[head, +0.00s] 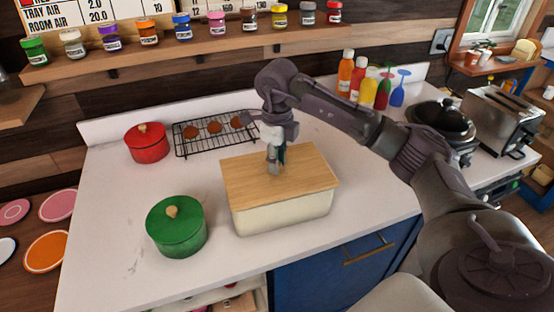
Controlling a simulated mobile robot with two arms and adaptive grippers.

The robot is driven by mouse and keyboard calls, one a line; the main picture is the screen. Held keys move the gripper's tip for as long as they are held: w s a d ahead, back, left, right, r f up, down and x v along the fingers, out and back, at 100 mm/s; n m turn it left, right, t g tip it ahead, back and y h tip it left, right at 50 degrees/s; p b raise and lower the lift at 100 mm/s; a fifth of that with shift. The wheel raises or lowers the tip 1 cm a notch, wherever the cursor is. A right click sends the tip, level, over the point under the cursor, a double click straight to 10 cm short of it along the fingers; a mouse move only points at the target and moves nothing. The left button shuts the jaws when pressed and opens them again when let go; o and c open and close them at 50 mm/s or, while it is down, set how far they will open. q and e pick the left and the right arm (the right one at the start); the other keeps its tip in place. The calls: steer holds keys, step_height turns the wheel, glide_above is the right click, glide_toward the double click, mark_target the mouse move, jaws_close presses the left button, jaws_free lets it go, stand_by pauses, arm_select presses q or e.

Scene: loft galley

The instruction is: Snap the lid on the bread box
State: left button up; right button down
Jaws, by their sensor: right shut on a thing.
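The bread box (283,217) is a cream box on the white counter, in the middle of the head view. Its flat wooden lid (310,180) lies over the top of the box, roughly in line with its sides. I cannot tell whether the lid is fully seated or slightly raised. My right gripper (274,168) points down at the middle of the lid and is shut on it. The part between the fingers is hidden by the gripper. My left gripper is not in view.
A green pot (176,232) stands left of the box and a red pot (147,146) farther back. A wire rack (187,150) with cookies is behind the box. Bottles (345,72), a black pot (440,122) and a toaster (500,118) stand at the right.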

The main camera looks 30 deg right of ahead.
stand_by(0.7)
steer(key=shift+c, duration=1.9)
jaws_free()
steer(key=shift+f, duration=0.1)
steer(key=shift+r+p, duration=2.3)
steer(key=shift+r, duration=1.25)
jaws_close()
